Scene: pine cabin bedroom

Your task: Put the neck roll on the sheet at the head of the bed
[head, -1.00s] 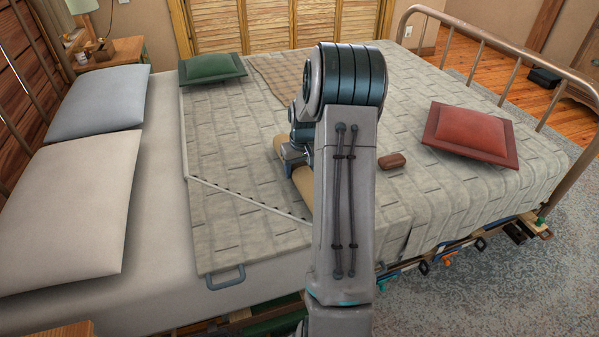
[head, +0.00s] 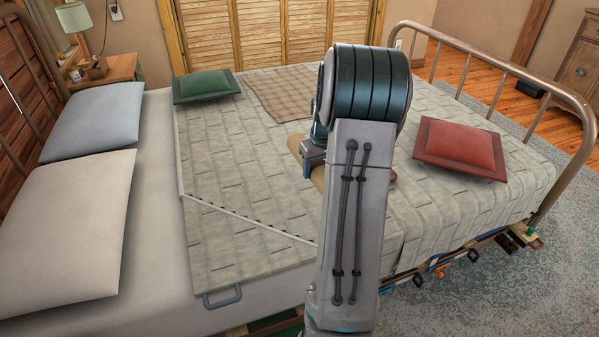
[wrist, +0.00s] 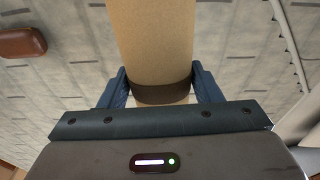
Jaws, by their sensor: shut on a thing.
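The neck roll is a tan cylinder (head: 317,177) with a dark brown band, seen in the wrist view (wrist: 150,40) between the blue fingers. My gripper (wrist: 159,80) is shut on it near the band. In the head view my arm hides much of the roll and most of the gripper; the roll shows over the middle of the grey quilt (head: 240,235). I cannot tell its exact height above the quilt. The pale sheet (head: 155,210) lies bare at the head of the bed, on the left, between the pillows and the quilt's edge.
A white pillow (head: 65,225) and a grey-blue pillow (head: 95,120) lie by the headboard. A green cushion (head: 205,86), a plaid blanket (head: 275,95) and a red cushion (head: 460,148) lie on the quilt. A small brown object (wrist: 22,42) is near the roll.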

